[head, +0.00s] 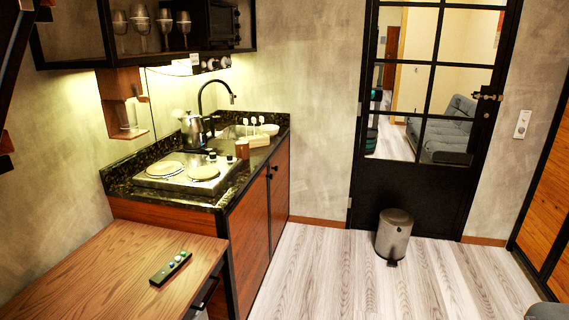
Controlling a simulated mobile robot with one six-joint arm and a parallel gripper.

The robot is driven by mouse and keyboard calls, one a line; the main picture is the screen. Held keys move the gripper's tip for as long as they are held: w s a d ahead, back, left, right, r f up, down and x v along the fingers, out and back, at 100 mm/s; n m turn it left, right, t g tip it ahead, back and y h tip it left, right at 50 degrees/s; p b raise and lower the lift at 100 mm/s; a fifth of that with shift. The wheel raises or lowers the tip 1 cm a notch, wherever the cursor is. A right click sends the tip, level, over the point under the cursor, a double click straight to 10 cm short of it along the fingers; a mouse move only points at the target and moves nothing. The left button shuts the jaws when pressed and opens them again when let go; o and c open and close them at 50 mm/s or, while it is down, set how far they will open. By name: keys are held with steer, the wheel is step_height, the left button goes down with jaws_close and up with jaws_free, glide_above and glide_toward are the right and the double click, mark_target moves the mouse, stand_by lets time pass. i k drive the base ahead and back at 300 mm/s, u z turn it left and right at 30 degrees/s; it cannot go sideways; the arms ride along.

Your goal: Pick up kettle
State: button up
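The kettle (192,131) is a shiny metal pot that stands upright on the dark stone counter at the left. It is behind the two-plate hob and just left of the black tap. Its lower part is partly hidden by the hob's back edge. My gripper is not in view.
A hob (188,176) and a small brown cup (242,149) stand near the kettle on the counter (117,184). A black tap (202,98) rises beside it. A wooden table (110,272) with a remote (171,268) is in front. A bin (394,236) stands by the glazed door (414,202). The middle floor is clear.

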mark_target(194, 130)
steer(key=u, duration=0.35)
steer(key=i, duration=0.85)
steer(key=u, duration=0.3)
